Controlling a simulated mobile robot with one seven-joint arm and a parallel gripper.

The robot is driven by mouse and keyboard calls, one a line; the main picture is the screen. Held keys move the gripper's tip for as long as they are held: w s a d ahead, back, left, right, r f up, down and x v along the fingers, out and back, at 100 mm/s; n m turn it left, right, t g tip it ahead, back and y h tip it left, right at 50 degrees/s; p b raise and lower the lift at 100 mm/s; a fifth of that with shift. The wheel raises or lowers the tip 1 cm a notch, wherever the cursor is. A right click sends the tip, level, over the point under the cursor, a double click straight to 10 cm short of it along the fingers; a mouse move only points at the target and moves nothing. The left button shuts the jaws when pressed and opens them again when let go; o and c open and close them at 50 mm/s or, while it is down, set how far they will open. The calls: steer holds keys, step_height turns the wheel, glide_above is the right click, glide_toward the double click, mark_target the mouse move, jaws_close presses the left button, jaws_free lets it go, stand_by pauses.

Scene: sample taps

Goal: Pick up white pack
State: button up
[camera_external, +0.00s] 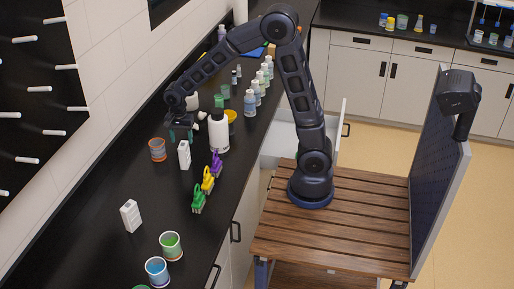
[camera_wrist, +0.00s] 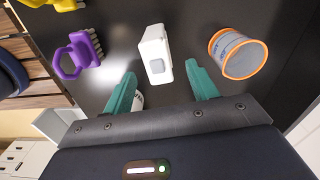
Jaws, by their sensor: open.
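A white pack (camera_external: 184,155) stands upright on the black counter, just below and in front of my gripper (camera_external: 181,132). In the wrist view the same white pack (camera_wrist: 156,54) lies ahead of the gap between the two teal fingers (camera_wrist: 161,78), which are spread apart and empty. I cannot tell how far the fingertips are from it. A second white pack (camera_external: 130,215) stands farther along the counter, nearer the camera, well away from my gripper.
An orange-rimmed cup (camera_external: 157,149) stands left of the near pack and shows right of it in the wrist view (camera_wrist: 238,53). A white bottle (camera_external: 218,132) and purple, yellow and green brushes (camera_external: 207,180) stand to the right. Green and blue cups (camera_external: 171,246) are in front.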

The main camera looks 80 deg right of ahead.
mark_target(184, 151)
steer(key=shift+s+a+f, duration=0.1)
steer(key=shift+f, duration=1.65)
steer(key=shift+s+a+f, duration=0.1)
steer(key=shift+f, duration=1.65)
steer(key=c, duration=1.2)
